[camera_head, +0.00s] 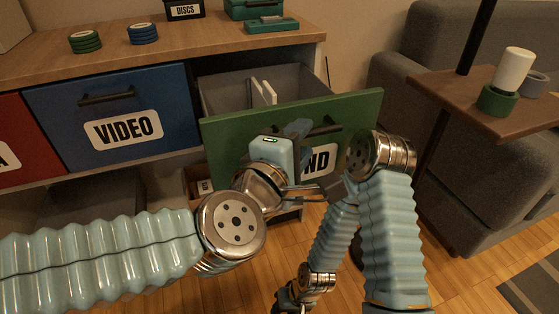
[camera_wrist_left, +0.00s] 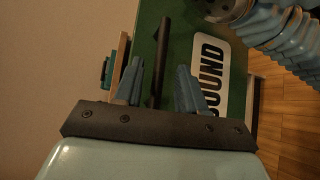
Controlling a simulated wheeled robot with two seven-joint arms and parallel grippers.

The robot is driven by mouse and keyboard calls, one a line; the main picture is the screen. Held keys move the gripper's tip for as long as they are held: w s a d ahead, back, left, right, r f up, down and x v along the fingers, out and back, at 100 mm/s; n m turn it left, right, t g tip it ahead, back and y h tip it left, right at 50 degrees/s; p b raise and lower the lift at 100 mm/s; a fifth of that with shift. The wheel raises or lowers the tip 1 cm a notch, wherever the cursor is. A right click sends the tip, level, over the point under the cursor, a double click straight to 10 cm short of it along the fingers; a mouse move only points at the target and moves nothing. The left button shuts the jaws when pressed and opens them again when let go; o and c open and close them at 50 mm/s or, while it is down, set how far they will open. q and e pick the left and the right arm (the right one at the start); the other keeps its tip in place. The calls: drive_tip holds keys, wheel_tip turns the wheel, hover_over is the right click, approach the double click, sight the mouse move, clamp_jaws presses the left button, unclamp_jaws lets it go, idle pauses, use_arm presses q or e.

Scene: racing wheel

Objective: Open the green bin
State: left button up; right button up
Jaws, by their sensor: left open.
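The green bin (camera_head: 228,140) is a drawer labelled SOUND that stands pulled out of the cabinet, with its grey inside showing from above. Its dark bar handle (camera_head: 323,128) is on the green front. My left gripper (camera_head: 306,132) is at the front by the handle, partly hidden by its own wrist. In the left wrist view the open fingers (camera_wrist_left: 160,85) lie on either side of the handle (camera_wrist_left: 161,55), with gaps showing. The green front (camera_wrist_left: 190,50) and label also show there. My right gripper (camera_head: 288,297) hangs low at the bottom edge, dark and unclear.
White cases (camera_head: 262,92) stand inside the green bin. A blue VIDEO bin (camera_head: 60,110) and a red bin (camera_head: 20,145) are to its left, both shut. A side table (camera_head: 440,90) and grey sofa (camera_head: 400,85) stand at the right. My right arm is close to the bin's right end.

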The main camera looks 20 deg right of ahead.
use_arm(q)
drive_tip(key=p+v, duration=0.2)
drive_tip(key=v, duration=0.9)
drive_tip(key=shift+s+a, duration=0.25)
drive_tip(key=shift+s, duration=0.05)
